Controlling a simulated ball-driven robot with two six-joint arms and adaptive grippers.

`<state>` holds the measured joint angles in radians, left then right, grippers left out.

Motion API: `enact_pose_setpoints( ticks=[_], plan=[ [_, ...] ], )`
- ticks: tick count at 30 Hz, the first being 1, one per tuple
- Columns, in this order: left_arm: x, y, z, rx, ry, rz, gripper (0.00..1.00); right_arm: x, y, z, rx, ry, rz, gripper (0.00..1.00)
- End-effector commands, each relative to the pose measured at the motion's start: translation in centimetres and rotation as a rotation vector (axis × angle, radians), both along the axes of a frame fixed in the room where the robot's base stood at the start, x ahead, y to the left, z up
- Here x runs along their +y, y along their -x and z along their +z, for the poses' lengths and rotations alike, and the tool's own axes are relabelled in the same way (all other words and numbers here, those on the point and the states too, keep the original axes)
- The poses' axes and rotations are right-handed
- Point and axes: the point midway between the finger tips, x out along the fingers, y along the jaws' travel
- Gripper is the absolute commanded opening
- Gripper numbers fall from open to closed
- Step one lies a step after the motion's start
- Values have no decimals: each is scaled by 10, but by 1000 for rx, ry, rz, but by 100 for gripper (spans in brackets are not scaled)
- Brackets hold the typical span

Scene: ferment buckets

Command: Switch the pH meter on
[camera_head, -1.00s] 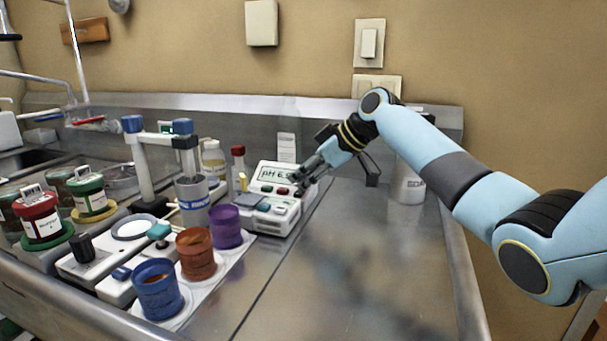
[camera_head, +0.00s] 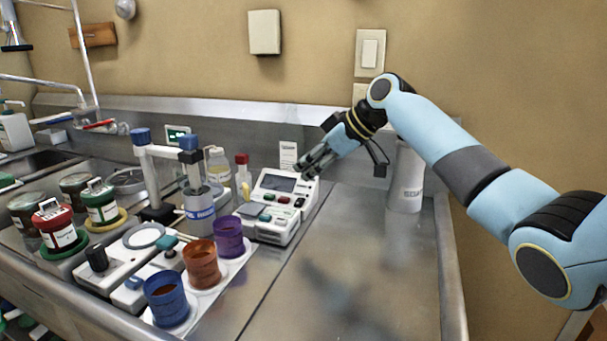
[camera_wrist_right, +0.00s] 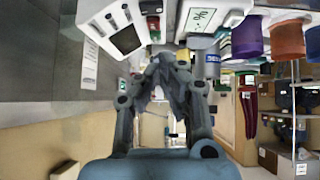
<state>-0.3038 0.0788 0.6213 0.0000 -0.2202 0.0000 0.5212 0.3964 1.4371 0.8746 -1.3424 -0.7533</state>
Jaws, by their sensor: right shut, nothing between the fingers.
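The pH meter (camera_head: 296,224) is a white box with a sloped top, coloured buttons and a screen (camera_head: 279,183). The screen is dark and blank. A red button and a dark green button sit below the screen. My right gripper (camera_head: 305,168) is shut and empty, raised just behind and above the meter's upper right corner, apparently clear of the buttons. In the right wrist view the meter (camera_wrist_right: 97,12) is at the top left with its dark screen, and my right gripper (camera_wrist_right: 160,65) points past its edge. My left gripper is not in view.
Blue (camera_head: 167,300), orange (camera_head: 202,265) and purple (camera_head: 229,237) cups stand in a row left of the meter. A grey cylinder with a blue cap (camera_head: 200,212) and small bottles stand behind them. A white canister (camera_head: 407,180) is at the right. The steel counter (camera_head: 350,260) in front is clear.

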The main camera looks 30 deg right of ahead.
Motion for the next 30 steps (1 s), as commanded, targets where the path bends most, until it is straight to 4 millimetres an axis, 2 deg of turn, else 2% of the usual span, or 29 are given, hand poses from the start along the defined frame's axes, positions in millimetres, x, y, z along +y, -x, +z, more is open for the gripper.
enact_pose_setpoints(
  ticks=[1,6,12,25,30],
  plan=[
    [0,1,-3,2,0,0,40,-7,9,3,4,6,0,0],
    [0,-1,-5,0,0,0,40,-20,30,27,5,3,0,0],
    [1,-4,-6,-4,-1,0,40,-29,45,44,6,1,0,0],
    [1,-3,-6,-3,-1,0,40,-30,48,48,7,-2,0,0],
    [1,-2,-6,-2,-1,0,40,-29,42,54,-20,-24,-18,0]
  ],
)
